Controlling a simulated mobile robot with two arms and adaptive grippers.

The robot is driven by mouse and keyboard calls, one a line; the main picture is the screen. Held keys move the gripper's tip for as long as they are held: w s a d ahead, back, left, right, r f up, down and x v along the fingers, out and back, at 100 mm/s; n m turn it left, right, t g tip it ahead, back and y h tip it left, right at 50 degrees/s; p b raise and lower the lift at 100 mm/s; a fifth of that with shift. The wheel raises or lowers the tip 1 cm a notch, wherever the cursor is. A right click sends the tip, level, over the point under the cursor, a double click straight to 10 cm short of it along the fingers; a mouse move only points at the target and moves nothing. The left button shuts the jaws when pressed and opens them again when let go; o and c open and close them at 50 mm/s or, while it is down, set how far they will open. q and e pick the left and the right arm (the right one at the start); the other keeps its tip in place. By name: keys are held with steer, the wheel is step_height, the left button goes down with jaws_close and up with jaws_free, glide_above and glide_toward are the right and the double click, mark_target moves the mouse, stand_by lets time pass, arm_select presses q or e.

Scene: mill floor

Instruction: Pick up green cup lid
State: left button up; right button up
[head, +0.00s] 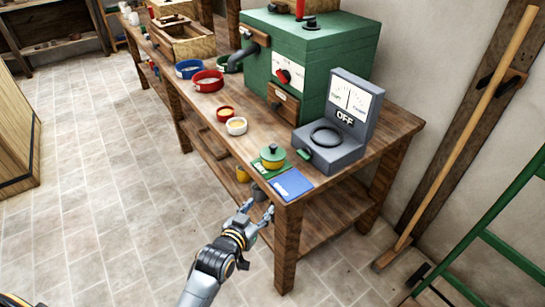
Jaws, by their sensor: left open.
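The lid has a small knob on top and sits on the cup. My left gripper (259,207) comes up from the bottom of the head view. It is open and empty, in front of the bench's near edge, below the cup in the picture and apart from it. My right gripper is not in view.
A blue card (292,185) lies beside the green card. A grey gauge device (330,147) marked OFF stands behind to the right. White (236,126) and red (225,113) cups stand further left. A large green machine (310,60) fills the back. A green ladder (495,245) stands right.

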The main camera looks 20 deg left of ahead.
arm_select(q)
step_height(320, 180, up, 11)
steer(key=w+t, duration=0.2)
steer(key=t, duration=0.1)
glide_toward(272, 147)
steer(key=w, duration=0.3)
steer(key=w+d, duration=0.1)
steer(key=shift+w+d+r, duration=0.1)
steer(key=shift+w+r, duration=0.2)
steer(key=shift+w, duration=0.05)
steer(key=shift+w+f, duration=0.25)
steer(key=shift+w, duration=0.75)
steer(key=shift+w+f, duration=0.25)
steer(key=shift+w, duration=0.8)
steer(key=shift+w+f, duration=0.2)
steer(key=shift+w, duration=0.8)
jaws_close()
